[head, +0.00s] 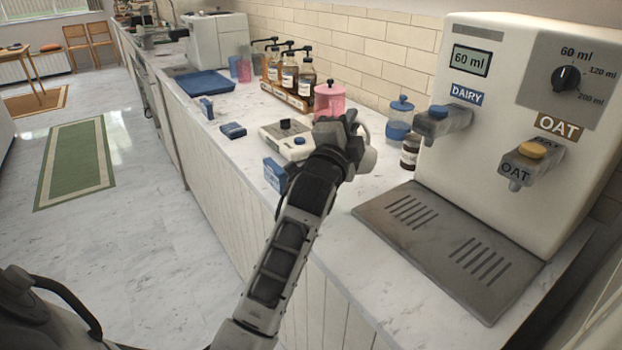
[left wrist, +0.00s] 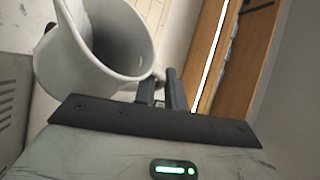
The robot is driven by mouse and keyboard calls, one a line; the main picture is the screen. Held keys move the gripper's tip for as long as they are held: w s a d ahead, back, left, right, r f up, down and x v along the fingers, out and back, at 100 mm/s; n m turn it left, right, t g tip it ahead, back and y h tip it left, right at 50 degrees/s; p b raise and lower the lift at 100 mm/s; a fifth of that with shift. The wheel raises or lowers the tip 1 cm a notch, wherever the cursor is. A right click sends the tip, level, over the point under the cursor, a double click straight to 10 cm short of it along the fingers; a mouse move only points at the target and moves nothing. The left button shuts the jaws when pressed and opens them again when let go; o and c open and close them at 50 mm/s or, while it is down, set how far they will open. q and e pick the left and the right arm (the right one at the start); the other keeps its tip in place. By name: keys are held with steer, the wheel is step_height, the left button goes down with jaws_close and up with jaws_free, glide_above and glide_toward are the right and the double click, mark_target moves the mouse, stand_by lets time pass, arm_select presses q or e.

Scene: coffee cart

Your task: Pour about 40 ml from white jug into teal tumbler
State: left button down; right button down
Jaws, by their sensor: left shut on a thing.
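The white jug (left wrist: 108,45) shows large in the left wrist view, its open mouth facing the camera; I cannot make out any liquid in it. My left gripper (left wrist: 172,85) is shut at the jug's right side, where the handle is. In the head view my left gripper (head: 343,133) is above the counter, near the scale and left of the dispenser. The jug is mostly hidden behind the hand there. I cannot make out a teal tumbler for certain in either view. My right gripper is not in view.
A milk dispenser (head: 480,135) with a drip tray (head: 400,235) stands at right. A scale (head: 275,133), a pink canister (head: 329,100), a blue-lidded jar (head: 400,125) and a small dark jar (head: 410,152) are near the hand. Syrup bottles (head: 289,75) and a blue tray (head: 206,83) are farther back.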

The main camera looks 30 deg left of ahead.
arm_select(q)
steer(key=shift+r, duration=0.15)
stand_by(0.3)
steer(key=shift+s+a+r+n+b, duration=0.1)
steer(key=shift+n+b, duration=0.4)
steer(key=shift+b, duration=0.05)
